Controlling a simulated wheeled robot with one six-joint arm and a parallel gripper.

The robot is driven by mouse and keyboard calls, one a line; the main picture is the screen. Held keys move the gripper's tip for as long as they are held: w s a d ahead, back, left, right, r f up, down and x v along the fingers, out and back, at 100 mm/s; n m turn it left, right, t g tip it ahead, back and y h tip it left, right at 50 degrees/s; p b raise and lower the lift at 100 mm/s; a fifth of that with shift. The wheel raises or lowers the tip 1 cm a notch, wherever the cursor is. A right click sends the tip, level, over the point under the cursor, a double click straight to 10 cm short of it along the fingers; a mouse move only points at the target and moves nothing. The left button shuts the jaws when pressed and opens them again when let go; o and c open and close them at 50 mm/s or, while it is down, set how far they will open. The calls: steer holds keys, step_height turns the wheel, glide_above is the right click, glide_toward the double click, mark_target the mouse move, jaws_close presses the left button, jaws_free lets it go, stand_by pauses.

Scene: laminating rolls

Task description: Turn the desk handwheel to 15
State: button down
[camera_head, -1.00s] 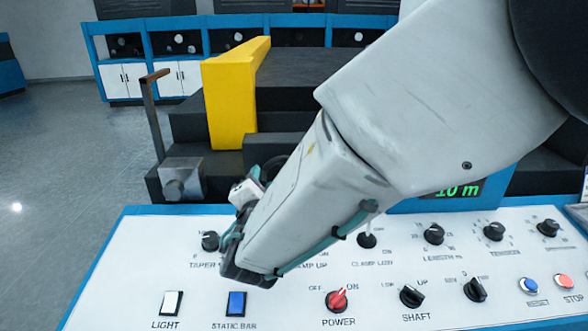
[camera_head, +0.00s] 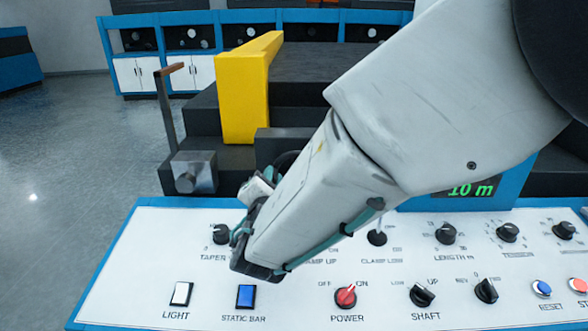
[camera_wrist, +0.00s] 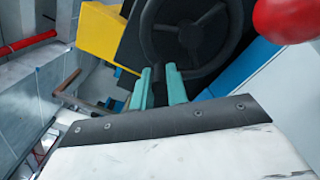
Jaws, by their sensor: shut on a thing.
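The desk handwheel (camera_wrist: 196,80) is a dark wheel with spokes at the top of the wrist view. In the head view only a dark piece of its rim (camera_head: 287,158) shows behind my arm. My gripper (camera_wrist: 160,78) has teal fingers that stand on either side of the wheel's lower left rim, shut on it. In the head view the gripper's fingertips are hidden behind my own wrist. No scale or pointer for the wheel is readable. A green display (camera_head: 472,189) reads 10 m, partly covered by my arm.
The white control panel (camera_head: 208,318) holds several knobs, switches and buttons below my arm. A red ball (camera_wrist: 287,18) is close at the top right of the wrist view. A yellow block (camera_head: 243,100) and a crank handle (camera_head: 166,110) stand behind the panel.

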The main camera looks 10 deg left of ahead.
steer(key=f+n, duration=0.1)
steer(key=n, duration=0.1)
steer(key=shift+f+n, duration=0.15)
steer(key=shift+n, duration=0.15)
steer(key=n, duration=0.1)
steer(key=f+n, duration=0.1)
steer(key=n, duration=0.1)
steer(key=shift+d+f+n, duration=0.1)
steer(key=shift+f+n, duration=0.2)
steer(key=n, duration=0.1)
steer(key=f+n, duration=0.1)
steer(key=n, duration=0.1)
steer(key=shift+w+d+f, duration=0.1)
steer(key=shift+d+f, duration=0.1)
steer(key=shift+d, duration=0.15)
steer(key=shift+w+d+f+n, duration=0.1)
steer(key=shift+d+f+n, duration=0.15)
steer(key=shift+n, duration=0.55)
steer(key=shift+d+f+n, duration=0.2)
steer(key=shift+n, duration=0.6)
steer(key=c, duration=1.4)
jaws_free()
